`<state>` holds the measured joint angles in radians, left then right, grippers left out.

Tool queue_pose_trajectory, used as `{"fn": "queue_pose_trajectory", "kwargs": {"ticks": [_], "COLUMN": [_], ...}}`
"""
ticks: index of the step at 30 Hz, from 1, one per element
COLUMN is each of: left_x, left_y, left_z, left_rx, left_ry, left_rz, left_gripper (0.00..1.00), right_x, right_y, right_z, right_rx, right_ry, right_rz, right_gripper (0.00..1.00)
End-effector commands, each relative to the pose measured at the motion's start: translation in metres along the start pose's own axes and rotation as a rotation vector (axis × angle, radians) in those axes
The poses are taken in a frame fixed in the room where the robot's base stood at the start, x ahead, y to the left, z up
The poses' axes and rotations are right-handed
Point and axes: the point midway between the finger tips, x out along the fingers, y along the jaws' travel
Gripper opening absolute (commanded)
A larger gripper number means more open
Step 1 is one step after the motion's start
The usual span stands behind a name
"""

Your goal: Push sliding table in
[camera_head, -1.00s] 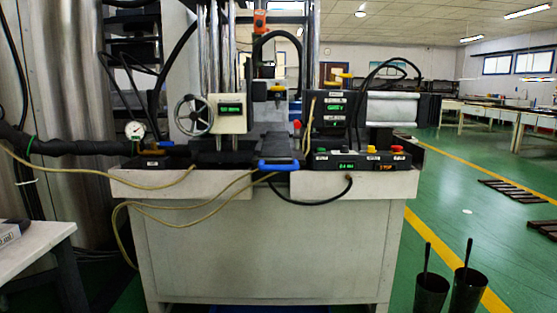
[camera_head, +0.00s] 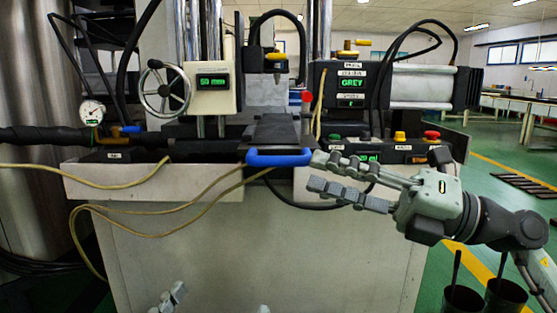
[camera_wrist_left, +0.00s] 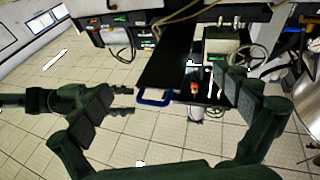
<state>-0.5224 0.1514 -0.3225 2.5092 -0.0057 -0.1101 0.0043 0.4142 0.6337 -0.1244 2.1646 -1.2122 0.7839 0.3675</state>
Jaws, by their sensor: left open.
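The sliding table (camera_head: 276,130) is a dark narrow plate at the middle of the machine, with a blue handle (camera_head: 279,158) at its front edge. The left wrist view also shows the dark table (camera_wrist_left: 166,65) and blue handle (camera_wrist_left: 153,101). My right gripper (camera_head: 314,172) is open, its fingers pointing left, just right of the handle. Whether the upper fingertip touches the handle, I cannot tell. My left gripper (camera_wrist_left: 168,88) is open and empty in the left wrist view, its fingers spread either side of the handle in the picture. Only its fingertips show at the bottom of the head view.
A control box (camera_head: 370,152) with coloured buttons sits right of the table. A handwheel (camera_head: 164,89) and a display reading 50 mm (camera_head: 212,82) are at left. Yellow hoses (camera_head: 130,205) hang across the front. Two black buckets (camera_head: 505,297) stand on the floor at right.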

Motion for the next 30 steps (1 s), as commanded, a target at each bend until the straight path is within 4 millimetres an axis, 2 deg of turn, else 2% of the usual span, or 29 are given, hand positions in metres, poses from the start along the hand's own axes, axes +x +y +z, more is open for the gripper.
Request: {"fn": "queue_pose_trajectory", "kwargs": {"ticks": [13, 18, 25, 30], "left_x": [-0.006, -0.008, -0.008, -0.008], "left_y": [-0.02, -0.022, -0.023, -0.023], "left_z": [0.045, 0.052, 0.053, 0.053], "left_rx": [0.041, 0.046, 0.047, 0.046], "left_ry": [-0.23, -0.263, -0.265, -0.265], "left_rz": [-0.034, -0.039, -0.04, -0.039], "left_gripper": [1.0, 1.0, 1.0, 1.0], "right_x": [0.065, 0.074, 0.074, 0.074], "right_y": [0.002, 0.001, 0.001, 0.001], "right_z": [0.0, 0.0, 0.0, 0.0], "right_rx": [0.001, 0.001, 0.002, 0.002], "right_ry": [0.001, 0.0, -0.001, 0.0], "right_rz": [0.005, 0.003, 0.003, 0.003], "right_gripper": [0.34, 0.34, 0.34, 0.14]}}
